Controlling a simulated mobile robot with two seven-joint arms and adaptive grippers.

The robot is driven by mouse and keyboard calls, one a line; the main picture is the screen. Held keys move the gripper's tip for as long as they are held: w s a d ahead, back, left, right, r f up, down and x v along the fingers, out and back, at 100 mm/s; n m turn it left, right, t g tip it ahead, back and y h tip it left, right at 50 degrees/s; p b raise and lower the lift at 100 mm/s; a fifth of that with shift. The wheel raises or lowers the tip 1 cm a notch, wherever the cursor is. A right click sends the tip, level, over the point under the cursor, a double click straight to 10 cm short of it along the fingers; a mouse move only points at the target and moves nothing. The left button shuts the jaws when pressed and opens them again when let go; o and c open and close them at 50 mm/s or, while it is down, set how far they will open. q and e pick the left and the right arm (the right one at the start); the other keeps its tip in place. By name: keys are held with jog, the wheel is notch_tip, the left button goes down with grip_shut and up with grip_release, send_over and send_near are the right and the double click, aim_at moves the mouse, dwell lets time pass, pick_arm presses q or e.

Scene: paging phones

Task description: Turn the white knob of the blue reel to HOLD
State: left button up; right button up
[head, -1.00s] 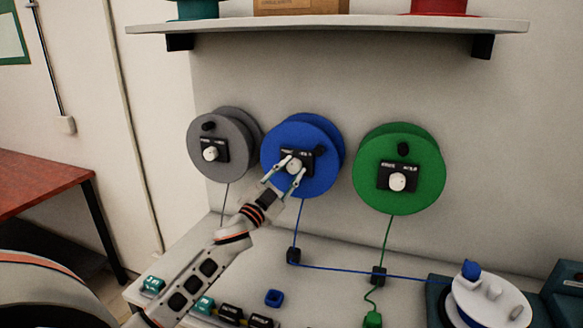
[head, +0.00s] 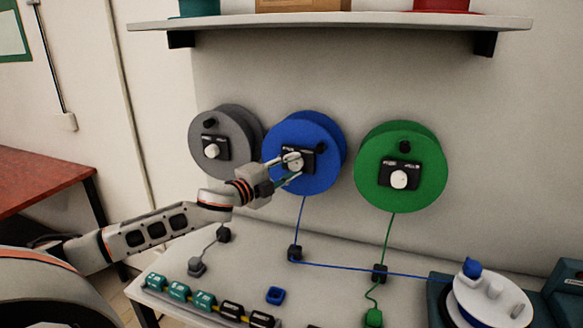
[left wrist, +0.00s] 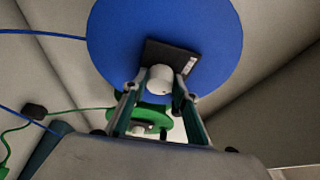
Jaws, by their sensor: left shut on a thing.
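The blue reel (head: 322,178) is on the wall between a grey reel (head: 229,137) and a green reel (head: 420,190). Its white knob (head: 296,164) sits on a black label plate (head: 312,158); the lettering is too small to read. My left gripper (head: 292,167) reaches in from the left and is shut on the white knob, one finger above and one below. In the left wrist view the white knob (left wrist: 160,79) shows between the two fingers, in front of the blue disc (left wrist: 205,30). My right gripper is not in view.
A shelf (head: 330,24) with spools and a box juts out above the reels. Below, the white bench (head: 250,250) holds several teal and black blocks, a blue ring (head: 275,295) and cord clips. A white turntable (head: 490,300) stands at the right.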

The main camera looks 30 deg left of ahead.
pick_arm(q)
jog(key=shift+m, duration=0.5)
jog(key=o, duration=1.1)
jog(key=shift+s+a+g, duration=0.15)
jog(key=shift+s, duration=0.8)
jog(key=shift+s+a+g, duration=0.15)
jog(key=shift+s, duration=0.8)
send_near(292, 166)
jog(key=shift+s+a, duration=0.1)
jog(key=shift+s, duration=1)
